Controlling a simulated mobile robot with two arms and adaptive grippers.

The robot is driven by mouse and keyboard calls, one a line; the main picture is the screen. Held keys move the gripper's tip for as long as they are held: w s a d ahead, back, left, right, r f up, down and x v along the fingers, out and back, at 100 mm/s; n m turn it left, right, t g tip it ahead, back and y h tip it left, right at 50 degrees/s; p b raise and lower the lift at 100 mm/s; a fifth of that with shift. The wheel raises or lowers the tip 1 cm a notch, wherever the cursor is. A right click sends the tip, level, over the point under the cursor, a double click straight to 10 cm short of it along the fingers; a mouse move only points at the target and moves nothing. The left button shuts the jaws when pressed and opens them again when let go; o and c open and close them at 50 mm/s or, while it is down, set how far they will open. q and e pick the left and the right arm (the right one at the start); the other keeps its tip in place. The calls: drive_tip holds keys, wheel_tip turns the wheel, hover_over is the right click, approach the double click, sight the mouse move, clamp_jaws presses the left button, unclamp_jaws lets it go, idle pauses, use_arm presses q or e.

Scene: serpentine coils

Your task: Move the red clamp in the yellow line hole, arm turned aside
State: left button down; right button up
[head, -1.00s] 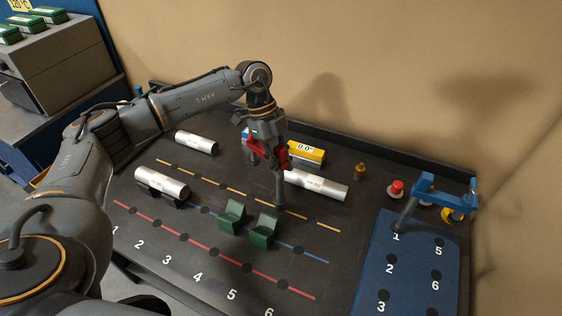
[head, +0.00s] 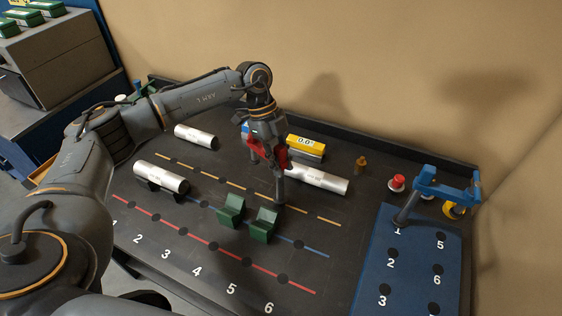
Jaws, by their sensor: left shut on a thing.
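The red clamp (head: 281,157) is in my left gripper (head: 266,147), which is shut on it, in the middle of the board. The clamp is upright, and its dark post (head: 279,190) comes down at the yellow line (head: 237,185), near the line's right part. I cannot tell whether the post's foot is in a hole or just above one. The gripper hides part of the clamp, so the direction of its arm is unclear. My right gripper is not in view.
Silver cylinders lie behind the clamp (head: 318,180) and at left (head: 195,137) (head: 161,177). Green blocks (head: 232,209) (head: 264,225) stand in front. A yellow gauge (head: 306,144) is behind. A blue clamp (head: 446,187) stands at the blue numbered mat (head: 414,262).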

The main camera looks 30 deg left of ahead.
use_arm(q)
drive_tip(key=shift+f, duration=0.4)
drive_tip(key=shift+f+b, duration=0.3)
drive_tip(key=c, duration=1.1)
unclamp_jaws()
drive_tip(key=shift+s+f, duration=0.1)
drive_tip(key=shift+f, duration=0.05)
drive_tip(key=v, duration=1.2)
